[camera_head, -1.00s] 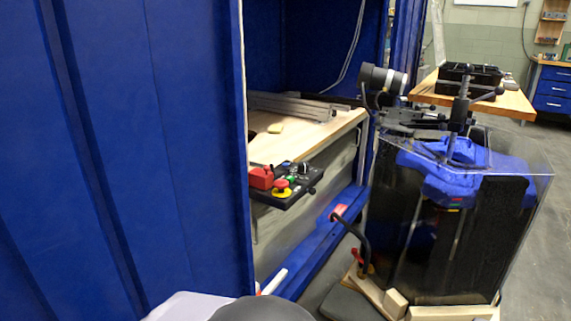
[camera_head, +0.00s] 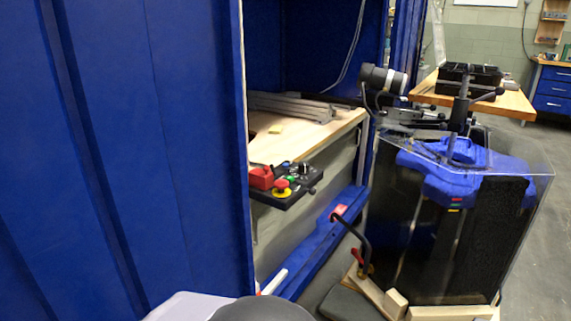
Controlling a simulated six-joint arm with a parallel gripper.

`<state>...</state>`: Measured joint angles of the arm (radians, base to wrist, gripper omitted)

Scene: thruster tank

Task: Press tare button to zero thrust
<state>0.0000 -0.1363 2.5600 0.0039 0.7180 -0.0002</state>
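A black control box (camera_head: 299,196) sits at the front edge of the wooden bench inside the blue enclosure, left of centre. It carries a red block-like cover (camera_head: 261,178), a red mushroom button on a yellow ring (camera_head: 282,186), a small green button (camera_head: 293,178) and small dark knobs. Labels are too small to read, so I cannot tell which control is the tare button. A clear water tank (camera_head: 400,240) stands on the right, with a blue thruster body (camera_head: 450,180) showing through it. My gripper is not in view; only a white and grey part of my body shows at the bottom edge.
A tall blue wall (camera_head: 130,150) fills the left. A hose with a red valve (camera_head: 356,255) stands beside the tank. Grey floor shows between them.

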